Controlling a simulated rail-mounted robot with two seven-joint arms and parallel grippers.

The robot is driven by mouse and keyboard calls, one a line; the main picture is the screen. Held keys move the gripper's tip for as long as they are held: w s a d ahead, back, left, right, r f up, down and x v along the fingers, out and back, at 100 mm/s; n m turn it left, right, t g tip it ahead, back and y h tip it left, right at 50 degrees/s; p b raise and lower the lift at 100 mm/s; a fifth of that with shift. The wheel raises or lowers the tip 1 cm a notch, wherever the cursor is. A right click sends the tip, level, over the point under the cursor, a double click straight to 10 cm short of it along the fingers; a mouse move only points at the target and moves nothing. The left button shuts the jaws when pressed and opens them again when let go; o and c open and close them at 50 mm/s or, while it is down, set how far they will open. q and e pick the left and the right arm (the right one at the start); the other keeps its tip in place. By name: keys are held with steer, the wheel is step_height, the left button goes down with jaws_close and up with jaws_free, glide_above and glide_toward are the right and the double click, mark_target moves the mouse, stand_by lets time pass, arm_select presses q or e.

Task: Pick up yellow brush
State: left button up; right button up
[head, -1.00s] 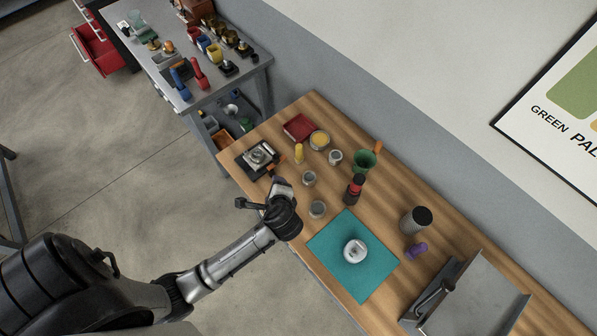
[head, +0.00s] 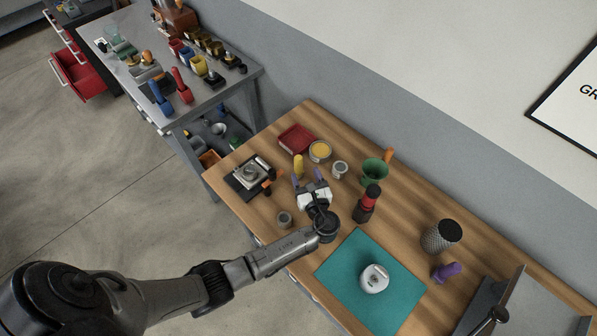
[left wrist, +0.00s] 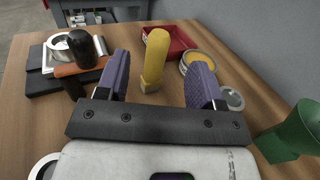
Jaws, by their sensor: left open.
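The yellow brush (head: 298,166) stands upright on the wooden table, its handle up and its pale base on the wood. My left gripper (head: 311,180) is open and empty, just on the near side of the brush. In the left wrist view the yellow brush (left wrist: 154,60) stands beyond and between the two purple-padded fingers (left wrist: 160,80), apart from both. The right gripper is not in view.
A red tray (head: 296,139), a yellow-filled tin (head: 320,151), a grey tin (head: 340,169) and a green cup (head: 374,172) stand close behind and right.

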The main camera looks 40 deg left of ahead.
mark_target(300, 165)
arm_select(q)
step_height(300, 165, down, 2)
steer(key=shift+a, duration=0.15)
steer(key=x, duration=0.6)
steer(key=shift+b, duration=0.4)
steer(key=shift+w+a, duration=0.4)
steer(key=shift+a, duration=0.1)
steer(key=shift+c, duration=0.3)
steer(key=c, duration=0.9)
steer(key=shift+c, duration=0.2)
